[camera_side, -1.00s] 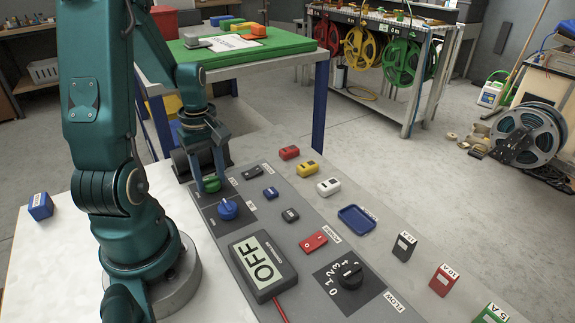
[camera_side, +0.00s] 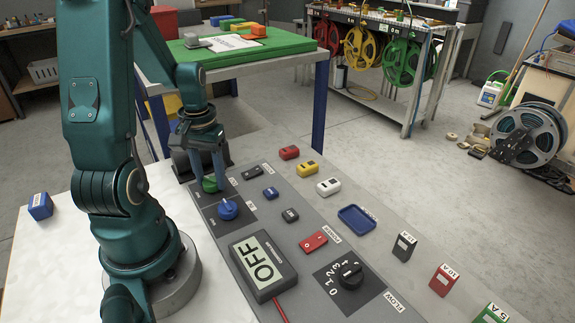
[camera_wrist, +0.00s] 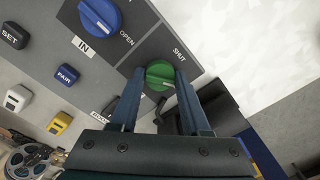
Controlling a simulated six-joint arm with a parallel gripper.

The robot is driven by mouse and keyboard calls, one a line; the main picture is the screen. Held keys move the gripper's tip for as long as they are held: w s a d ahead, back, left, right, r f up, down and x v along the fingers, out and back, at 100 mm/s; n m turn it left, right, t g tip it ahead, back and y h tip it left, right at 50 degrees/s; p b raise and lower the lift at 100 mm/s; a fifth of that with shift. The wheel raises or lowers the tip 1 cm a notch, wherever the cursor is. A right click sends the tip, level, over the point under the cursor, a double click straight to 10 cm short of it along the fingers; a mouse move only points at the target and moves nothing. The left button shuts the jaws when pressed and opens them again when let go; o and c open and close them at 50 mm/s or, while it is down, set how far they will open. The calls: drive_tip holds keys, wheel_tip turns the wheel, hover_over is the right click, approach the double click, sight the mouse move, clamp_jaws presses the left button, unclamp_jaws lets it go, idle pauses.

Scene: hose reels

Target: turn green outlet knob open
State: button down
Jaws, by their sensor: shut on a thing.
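The green outlet knob (camera_side: 209,184) sits at the far left corner of the grey control panel. It also shows in the wrist view (camera_wrist: 160,74), with a pale pointer mark and the word SHUT beside it. My gripper (camera_wrist: 160,96) points down at it, shut on the knob with a finger on each side. In the side view my gripper (camera_side: 208,178) partly covers the knob. The blue inlet knob (camera_side: 228,209) is just in front of it, with IN and OPEN printed near it in the wrist view (camera_wrist: 100,17).
A controller display (camera_side: 264,266) reads OFF.

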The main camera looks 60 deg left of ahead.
sight(210, 179)
drive_tip(key=m, duration=0.6)
drive_tip(key=shift+m, duration=0.3)
idle(0.4)
drive_tip(key=shift+c, duration=1.9)
unclamp_jaws()
drive_tip(key=shift+r, duration=2.6)
